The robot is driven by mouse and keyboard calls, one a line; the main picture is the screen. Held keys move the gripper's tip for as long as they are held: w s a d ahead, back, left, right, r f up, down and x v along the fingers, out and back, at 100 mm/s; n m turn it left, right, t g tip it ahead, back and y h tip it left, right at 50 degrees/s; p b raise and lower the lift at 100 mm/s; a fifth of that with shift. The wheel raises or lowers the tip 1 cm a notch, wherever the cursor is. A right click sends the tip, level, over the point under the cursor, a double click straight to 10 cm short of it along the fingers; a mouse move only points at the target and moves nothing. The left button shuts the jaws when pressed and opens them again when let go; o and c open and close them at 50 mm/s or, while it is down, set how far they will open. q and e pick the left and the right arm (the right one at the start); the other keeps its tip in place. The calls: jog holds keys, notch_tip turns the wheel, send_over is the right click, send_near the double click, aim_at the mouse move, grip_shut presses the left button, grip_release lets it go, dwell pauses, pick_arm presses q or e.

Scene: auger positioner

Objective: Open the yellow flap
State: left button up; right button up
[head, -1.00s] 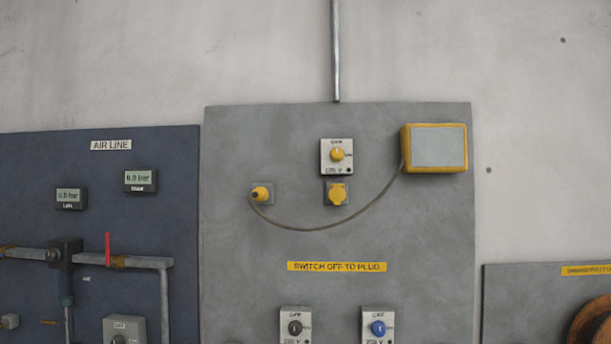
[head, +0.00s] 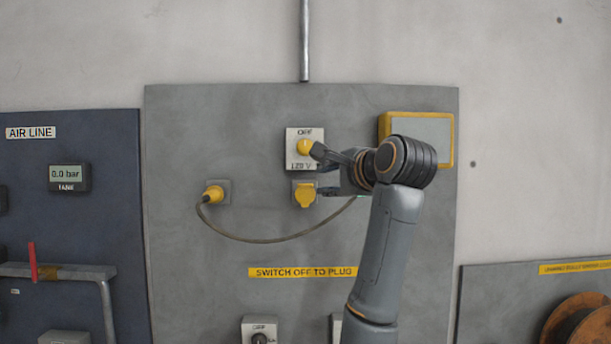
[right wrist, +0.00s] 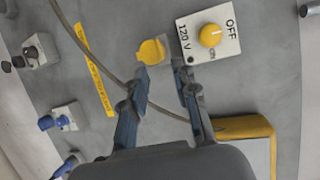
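The yellow flap (head: 305,195) covers a socket on the grey panel, below the 120 V switch (head: 304,148) with a yellow knob. The flap looks closed. My right gripper (head: 322,172) is in front of the panel, just right of the flap and switch. In the right wrist view the yellow flap (right wrist: 151,51) lies beyond the tip of one finger, and the switch (right wrist: 209,36) beyond the other. The fingers of the right gripper (right wrist: 160,82) are spread with nothing between them. I cannot tell whether a fingertip touches the flap. My left gripper is not in view.
A yellow plug (head: 213,194) sits left of the flap, with its cable (head: 270,240) sagging below the flap toward the yellow-framed box (head: 386,126). A yellow label (head: 302,272) is lower on the panel. The air line board (head: 70,215) is at left.

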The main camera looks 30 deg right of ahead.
aim_at(306, 185)
jog(key=shift+p+x, duration=1.95)
jog(key=shift+x, duration=2.85)
jog(key=shift+f, duration=0.15)
grip_shut()
